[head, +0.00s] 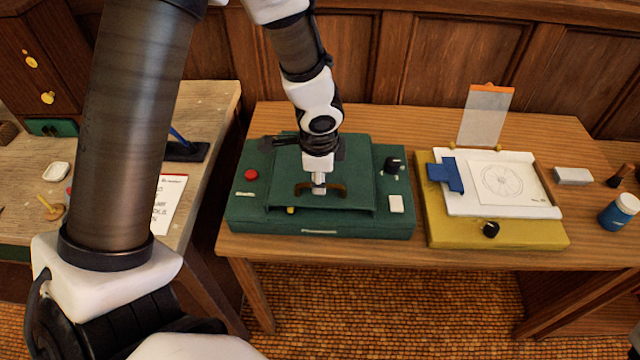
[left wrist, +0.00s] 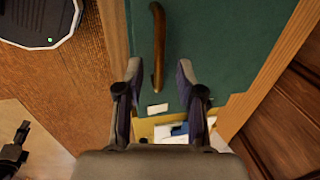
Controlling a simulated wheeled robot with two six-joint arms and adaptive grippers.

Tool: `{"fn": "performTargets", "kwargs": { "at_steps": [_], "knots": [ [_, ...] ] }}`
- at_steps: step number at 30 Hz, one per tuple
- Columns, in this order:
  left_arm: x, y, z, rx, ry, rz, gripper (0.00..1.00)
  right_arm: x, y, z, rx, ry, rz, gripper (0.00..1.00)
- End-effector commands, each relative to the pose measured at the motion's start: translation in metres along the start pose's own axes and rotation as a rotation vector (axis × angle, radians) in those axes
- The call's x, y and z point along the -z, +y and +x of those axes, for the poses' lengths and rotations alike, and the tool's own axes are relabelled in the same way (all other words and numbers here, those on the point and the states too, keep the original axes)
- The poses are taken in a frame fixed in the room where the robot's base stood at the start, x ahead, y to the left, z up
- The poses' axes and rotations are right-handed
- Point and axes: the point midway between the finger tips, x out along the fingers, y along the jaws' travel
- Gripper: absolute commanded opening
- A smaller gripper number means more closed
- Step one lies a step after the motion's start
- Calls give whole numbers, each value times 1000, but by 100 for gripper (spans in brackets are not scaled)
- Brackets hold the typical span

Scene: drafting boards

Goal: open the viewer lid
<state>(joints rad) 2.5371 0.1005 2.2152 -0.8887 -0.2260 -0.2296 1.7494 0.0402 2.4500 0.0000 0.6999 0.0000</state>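The green viewer (head: 385,220) stands on the wooden table, with its flat green lid (head: 358,190) lying shut on top. A brown curved handle (head: 334,190) is on the lid near its front edge; it also shows in the left wrist view (left wrist: 158,35). My left gripper (head: 319,186) points down at the handle, hiding its middle in the head view. In the left wrist view my left gripper (left wrist: 159,72) is open, with one end of the handle showing between the fingers and gaps on both sides. A dark part at that view's lower left (left wrist: 14,150) may be my right gripper.
The viewer carries a red button (head: 251,174), a black knob (head: 393,164) and a white switch (head: 396,204). To its right is a yellow drafting board (head: 440,235) with an upright clear panel (head: 486,115). A blue jar (head: 619,212) stands far right.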

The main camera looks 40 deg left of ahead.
Motion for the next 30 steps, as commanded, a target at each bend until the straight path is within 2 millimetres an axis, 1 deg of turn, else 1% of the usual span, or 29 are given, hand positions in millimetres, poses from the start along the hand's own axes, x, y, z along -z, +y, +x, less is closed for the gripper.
{"fn": "performTargets", "kwargs": {
  "at_steps": [1, 3, 11, 14, 15, 24, 30],
  "knots": [
    [0, 1, 12, -1, 0, 0, 37, 0, 0, 8, 0, 0, 0, 40],
    [0, 0, 17, 0, 1, 0, 37, 0, 0, 10, 0, 0, 0, 40],
    [0, 0, 18, 0, 1, -2, 37, 0, 0, 9, 0, 1, 0, 40],
    [0, 0, 18, 0, 1, -2, 5, 0, 0, 9, 0, 1, 0, 40],
    [0, 0, 18, 0, 1, -2, 0, 0, 0, 9, 0, 1, 0, 40],
    [0, 0, 16, -1, 1, -2, 0, 0, 0, 7, 0, 1, 0, 40],
    [0, -6, 3, 0, 1, -2, 0, 0, 0, -6, 0, 1, 0, 40]
  ]
}}
